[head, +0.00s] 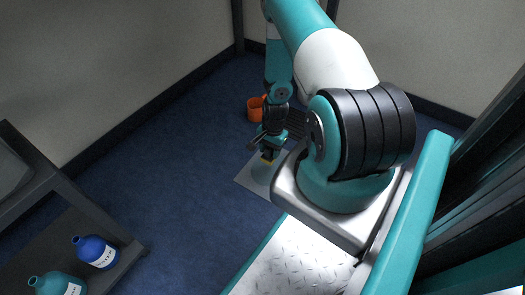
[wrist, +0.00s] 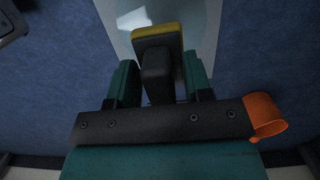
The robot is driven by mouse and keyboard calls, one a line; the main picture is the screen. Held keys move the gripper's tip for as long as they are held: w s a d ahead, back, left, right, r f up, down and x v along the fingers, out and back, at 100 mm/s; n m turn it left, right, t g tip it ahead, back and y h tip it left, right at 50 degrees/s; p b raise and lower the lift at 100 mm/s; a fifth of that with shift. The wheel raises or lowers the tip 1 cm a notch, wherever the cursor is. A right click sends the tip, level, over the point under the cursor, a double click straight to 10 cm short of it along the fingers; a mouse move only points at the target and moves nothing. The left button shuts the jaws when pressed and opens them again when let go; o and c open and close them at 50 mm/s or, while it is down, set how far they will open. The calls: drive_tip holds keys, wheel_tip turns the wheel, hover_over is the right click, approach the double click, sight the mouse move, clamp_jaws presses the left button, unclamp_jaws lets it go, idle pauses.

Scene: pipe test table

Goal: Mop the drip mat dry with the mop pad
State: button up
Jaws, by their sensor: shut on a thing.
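The drip mat (head: 246,181) is a pale grey sheet on the blue floor, partly hidden behind my arm. A pale bluish patch, apparently water (head: 263,175), shows on it. The mat also fills the upper middle of the wrist view (wrist: 108,12), with a bright glare spot. My gripper (head: 269,146) points down over the mat's far part. In the wrist view my gripper (wrist: 158,78) is shut on the black handle of the mop pad (wrist: 157,36), which has a yellow edge. The pad is over the mat; I cannot tell whether it touches.
An orange container (head: 255,110) stands on the floor beyond the mat; it shows at the right in the wrist view (wrist: 264,115). A dark shelf (head: 60,235) at the left holds a blue bottle (head: 96,252) and a teal bottle (head: 55,284). The floor left of the mat is clear.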

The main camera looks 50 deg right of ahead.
drive_tip(key=shift+f, duration=0.55)
wheel_tip(320, 180, down, 4)
drive_tip(key=b, duration=0.4)
drive_tip(key=shift+f+b, duration=0.15)
drive_tip(key=shift+b, duration=0.15)
drive_tip(key=shift+f+b, duration=0.55)
drive_tip(key=shift+b, duration=0.05)
drive_tip(key=shift+f, duration=0.55)
idle(1.0)
wheel_tip(320, 180, up, 7)
drive_tip(key=p, duration=0.6)
drive_tip(key=shift+r+p, duration=0.1)
drive_tip(key=shift+p, duration=0.2)
drive_tip(key=shift+s, duration=0.1)
idle(1.3)
